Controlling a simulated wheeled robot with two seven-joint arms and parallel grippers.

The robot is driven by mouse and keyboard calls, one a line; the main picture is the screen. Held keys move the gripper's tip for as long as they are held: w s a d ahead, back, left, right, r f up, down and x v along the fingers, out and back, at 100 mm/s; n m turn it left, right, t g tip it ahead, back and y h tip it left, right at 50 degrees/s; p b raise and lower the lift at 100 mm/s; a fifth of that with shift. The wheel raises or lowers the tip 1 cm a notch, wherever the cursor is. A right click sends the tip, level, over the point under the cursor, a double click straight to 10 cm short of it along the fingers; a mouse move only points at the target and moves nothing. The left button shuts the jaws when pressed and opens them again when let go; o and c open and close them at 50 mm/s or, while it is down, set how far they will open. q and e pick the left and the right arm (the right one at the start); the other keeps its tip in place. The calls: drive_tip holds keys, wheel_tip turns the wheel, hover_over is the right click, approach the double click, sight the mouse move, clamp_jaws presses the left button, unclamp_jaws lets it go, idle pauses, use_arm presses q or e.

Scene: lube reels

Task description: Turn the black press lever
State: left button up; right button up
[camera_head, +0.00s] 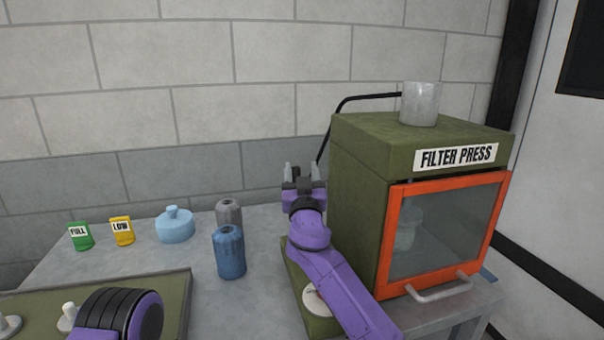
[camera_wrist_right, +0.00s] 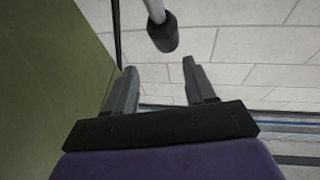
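In the right wrist view a short grey rod with a black grip (camera_wrist_right: 163,36) hangs just beyond my right fingertips, roughly between them and apart from both. It appears to be the press lever. In the head view the lever is not clearly visible, seemingly hidden around my gripper. The green filter press (camera_head: 362,190) stands right of my right gripper (camera_head: 303,170). That gripper is open and empty, beside the press's left side; its two spread fingers show in the right wrist view (camera_wrist_right: 160,82). My left gripper is out of view; only part of its arm shows.
A thin black bent tube (camera_head: 345,103) runs behind the press. A grey cup (camera_head: 420,103) stands on top. On the table are blue (camera_head: 229,253) and grey (camera_head: 228,213) bottles, a light blue jar (camera_head: 175,226), and yellow (camera_head: 122,231) and green (camera_head: 81,236) labelled containers.

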drive_tip(key=b+v, duration=0.1)
drive_tip(key=v, duration=0.9)
drive_tip(key=shift+s, duration=0.25)
